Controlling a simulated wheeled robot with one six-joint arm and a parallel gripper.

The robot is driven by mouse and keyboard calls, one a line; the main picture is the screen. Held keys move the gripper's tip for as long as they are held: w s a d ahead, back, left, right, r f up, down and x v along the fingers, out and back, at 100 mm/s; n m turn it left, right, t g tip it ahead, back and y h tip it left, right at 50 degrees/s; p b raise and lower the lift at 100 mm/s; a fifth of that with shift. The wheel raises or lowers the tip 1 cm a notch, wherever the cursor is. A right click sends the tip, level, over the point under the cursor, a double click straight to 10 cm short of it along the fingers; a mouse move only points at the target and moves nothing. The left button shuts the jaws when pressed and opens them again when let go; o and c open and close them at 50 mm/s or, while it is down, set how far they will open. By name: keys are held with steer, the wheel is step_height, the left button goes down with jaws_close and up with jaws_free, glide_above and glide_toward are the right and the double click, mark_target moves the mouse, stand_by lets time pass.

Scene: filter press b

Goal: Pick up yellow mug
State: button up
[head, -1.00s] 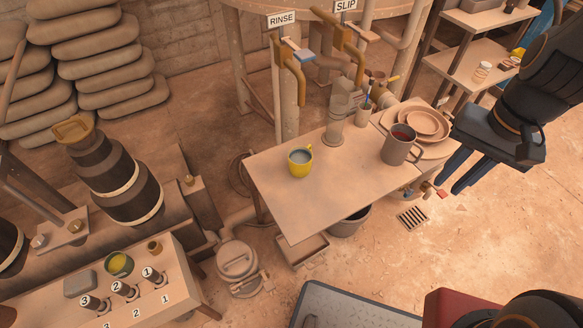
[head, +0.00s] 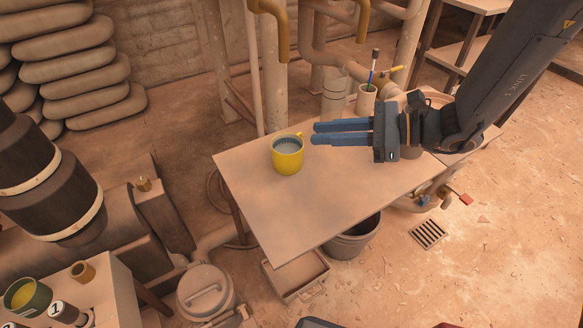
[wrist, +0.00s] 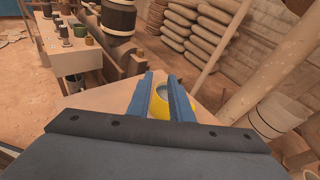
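The yellow mug (head: 288,158) stands upright on the wooden table, its handle toward the back right and its inside greyish. My gripper (head: 313,132) points left with its two blue fingers apart and empty. In the head view its fingertips are just right of the mug's rim and handle; I see no contact. In the wrist view, the mug (wrist: 159,104) shows between and beyond the open fingers (wrist: 160,76), partly hidden by them.
The table (head: 305,215) is bare in front of the mug. A cup with brushes (head: 366,98) stands behind my gripper. Upright pipes (head: 272,80) rise behind the table. A bucket (head: 352,238) sits below its front edge.

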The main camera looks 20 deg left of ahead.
steer(key=w+a+f+m+t+y+b, duration=0.25)
steer(key=w+f+m+t+b, duration=0.2)
steer(key=w, duration=0.45)
steer(key=b, duration=0.3)
glide_toward(300, 136)
steer(key=a, duration=0.2)
steer(key=w+a+f, duration=0.1)
steer(key=shift+w+a, duration=0.15)
steer(key=shift+a, duration=0.05)
steer(key=shift+w+a+b, duration=0.2)
steer(key=shift+a+b, duration=0.05)
steer(key=shift+a, duration=0.85)
steer(key=shift+w+a+b, duration=0.2)
steer(key=shift+a, duration=0.85)
steer(key=shift+w+a+b, duration=0.2)
steer(key=shift+a+b, duration=0.05)
steer(key=shift+a, duration=0.85)
steer(key=shift+c, duration=0.4)
jaws_close()
steer(key=shift+r, duration=0.1)
